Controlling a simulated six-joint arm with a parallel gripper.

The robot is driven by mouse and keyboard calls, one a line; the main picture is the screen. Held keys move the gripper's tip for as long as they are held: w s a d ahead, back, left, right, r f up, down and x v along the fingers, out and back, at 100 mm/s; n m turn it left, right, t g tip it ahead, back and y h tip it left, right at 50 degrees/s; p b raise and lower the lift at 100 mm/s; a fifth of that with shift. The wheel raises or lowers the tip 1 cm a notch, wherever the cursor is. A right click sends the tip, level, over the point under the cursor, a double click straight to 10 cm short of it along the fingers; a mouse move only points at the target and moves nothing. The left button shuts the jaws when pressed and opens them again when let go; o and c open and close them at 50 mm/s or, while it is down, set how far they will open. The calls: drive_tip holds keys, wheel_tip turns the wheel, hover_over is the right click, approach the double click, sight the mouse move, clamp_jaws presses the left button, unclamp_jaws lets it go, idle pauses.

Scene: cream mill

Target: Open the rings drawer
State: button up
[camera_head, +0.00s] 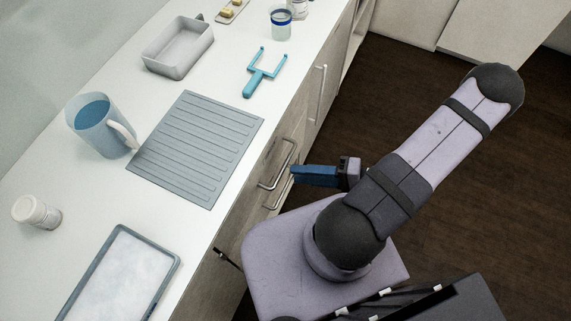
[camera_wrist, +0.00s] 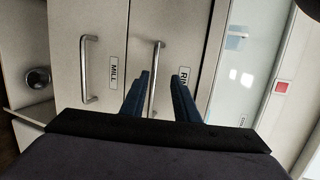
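In the wrist view, the rings drawer (camera_wrist: 187,25) has a pale front, and its label (camera_wrist: 183,73) reads "RIN", with the rest hidden behind one finger. Its bar handle (camera_wrist: 158,57) runs between the two blue fingers of my gripper (camera_wrist: 160,75). The fingers are apart, with gaps to the handle on both sides. In the head view my gripper (camera_head: 294,174) is beside the counter's front, close to the metal handles there. The drawer looks shut. I cannot tell how deep the handle sits between the fingers.
A drawer labelled "MILL" (camera_wrist: 85,25) with its own handle (camera_wrist: 85,70) is to the left, and a glossy pale panel (camera_wrist: 240,50) to the right. The counter above holds a ribbed grey mat (camera_head: 195,150), a blue jug (camera_head: 98,128), a tray (camera_head: 125,275) and a blue fork-shaped tool (camera_head: 262,76).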

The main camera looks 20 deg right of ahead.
sight(285, 163)
drive_tip(key=shift+w+a+f+m+t+h+p, duration=0.25)
drive_tip(key=shift+w+a+f+t, duration=0.25)
drive_tip(key=shift+w, duration=0.5)
drive_tip(key=shift+w+a+f+m+t+h+p, duration=0.25)
drive_tip(key=shift+w+a+f+t, duration=0.25)
drive_tip(key=shift+w, duration=0.5)
drive_tip(key=shift+w+a+f+m+t+h+p, duration=0.15)
drive_tip(key=shift+w+a+f+t+p, duration=0.3)
drive_tip(key=shift+w, duration=0.55)
drive_tip(key=shift+a, duration=0.1)
drive_tip(key=shift+c, duration=0.7)
clamp_jaws()
